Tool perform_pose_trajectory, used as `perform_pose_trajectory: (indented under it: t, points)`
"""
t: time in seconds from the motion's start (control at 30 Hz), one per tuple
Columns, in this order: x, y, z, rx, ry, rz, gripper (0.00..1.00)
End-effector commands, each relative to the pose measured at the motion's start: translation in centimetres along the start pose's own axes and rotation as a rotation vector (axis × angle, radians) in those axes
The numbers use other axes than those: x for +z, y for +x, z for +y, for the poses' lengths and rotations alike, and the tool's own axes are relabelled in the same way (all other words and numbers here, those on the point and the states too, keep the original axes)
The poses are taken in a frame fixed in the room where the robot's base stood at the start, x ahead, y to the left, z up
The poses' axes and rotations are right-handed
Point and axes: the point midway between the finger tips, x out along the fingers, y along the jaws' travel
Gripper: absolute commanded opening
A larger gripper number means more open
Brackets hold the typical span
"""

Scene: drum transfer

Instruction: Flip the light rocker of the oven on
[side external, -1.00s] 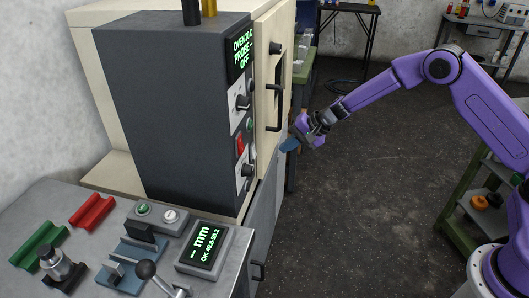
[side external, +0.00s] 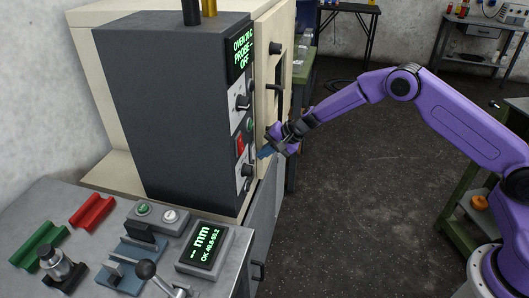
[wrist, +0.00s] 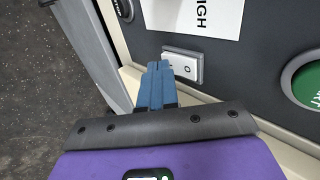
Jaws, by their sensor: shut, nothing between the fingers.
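The oven (side external: 170,110) is a cream cabinet with a dark grey control housing at the left of the side view. In the wrist view its light rocker (wrist: 186,66) is a white switch in a grey frame, with an "O" mark on its right part. My gripper (side external: 262,154) is shut and empty, its blue fingertips at the panel. In the wrist view the fingertips (wrist: 159,66) overlap the left part of the rocker and hide some of it. I cannot tell whether they touch it. The rocker is hidden in the side view.
A green button (wrist: 308,84) lies right of the rocker, and a paper label (wrist: 195,15) above it. The oven's door handle (side external: 274,108) stands out near my gripper. A bench (side external: 60,195) with fixtures is at the lower left.

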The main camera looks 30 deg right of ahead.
Motion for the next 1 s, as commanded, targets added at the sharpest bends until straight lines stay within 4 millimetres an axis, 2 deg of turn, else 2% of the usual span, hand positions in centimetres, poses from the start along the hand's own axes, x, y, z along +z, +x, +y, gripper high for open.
perform_pose_trajectory:
  t: [0.27,0.57,1.0]
  points:
    - [0.1,0.6,-0.2,0.001,-0.002,-0.002,0.0]
    - [0.1,0.4,-0.2,0.0,-0.001,-0.001,0.0]
    - [0.1,-0.7,-1.4,-0.002,-0.001,-0.001,0.0]
